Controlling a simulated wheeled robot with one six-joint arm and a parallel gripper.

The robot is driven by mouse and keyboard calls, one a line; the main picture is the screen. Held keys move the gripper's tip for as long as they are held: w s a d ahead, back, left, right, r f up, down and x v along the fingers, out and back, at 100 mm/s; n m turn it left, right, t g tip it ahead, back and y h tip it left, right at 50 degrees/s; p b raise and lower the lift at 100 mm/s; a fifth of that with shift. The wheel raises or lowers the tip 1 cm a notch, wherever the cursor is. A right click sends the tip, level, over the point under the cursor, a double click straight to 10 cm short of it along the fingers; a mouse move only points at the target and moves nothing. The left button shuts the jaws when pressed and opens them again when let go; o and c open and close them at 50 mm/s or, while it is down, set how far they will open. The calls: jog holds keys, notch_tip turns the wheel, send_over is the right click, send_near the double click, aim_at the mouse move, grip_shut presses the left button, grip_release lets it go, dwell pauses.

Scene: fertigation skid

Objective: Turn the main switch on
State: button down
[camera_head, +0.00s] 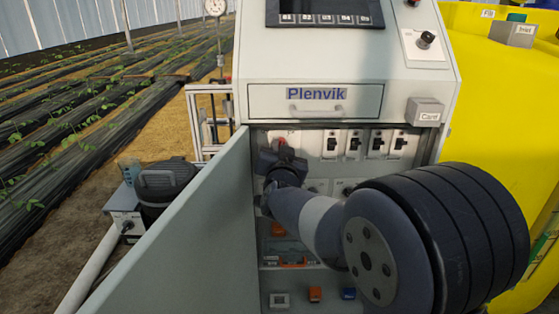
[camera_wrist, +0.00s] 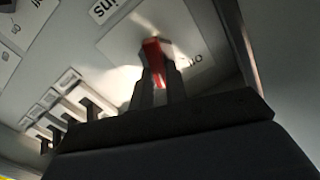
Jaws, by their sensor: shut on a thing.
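The main switch is a red handle (camera_wrist: 153,57) on a pale plate (camera_wrist: 196,62) inside the open cabinet. In the wrist view my gripper (camera_wrist: 158,80) has its two dark fingers closed around the red handle. Part of a label reading "off" shows on the plate to the right of the handle. In the head view a bit of the red handle (camera_head: 281,141) shows just above my gripper (camera_head: 279,155), at the upper left of the cabinet's inner panel. My gripper and arm hide most of the switch there.
The cabinet door (camera_head: 190,240) stands open on the left, close to my arm. Several black toggle breakers (camera_head: 354,143) sit in a row right of the switch. A drawer marked Plenvik (camera_head: 316,102) is above. A yellow tank (camera_head: 490,130) stands on the right.

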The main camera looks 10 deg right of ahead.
jog(key=m+b, duration=0.2)
jog(key=m, duration=0.1)
jog(key=m+b, duration=0.1)
jog(key=m, duration=0.1)
jog(key=shift+d+f, duration=0.15)
jog(key=shift+f, duration=0.1)
jog(key=shift+b, duration=0.3)
jog(key=c, duration=1.4)
grip_release()
jog(key=shift+r, duration=0.1)
jog(key=shift+s, duration=0.15)
jog(key=s+a+p, duration=0.2)
jog(key=s, duration=0.8)
jog(key=shift+s, duration=0.2)
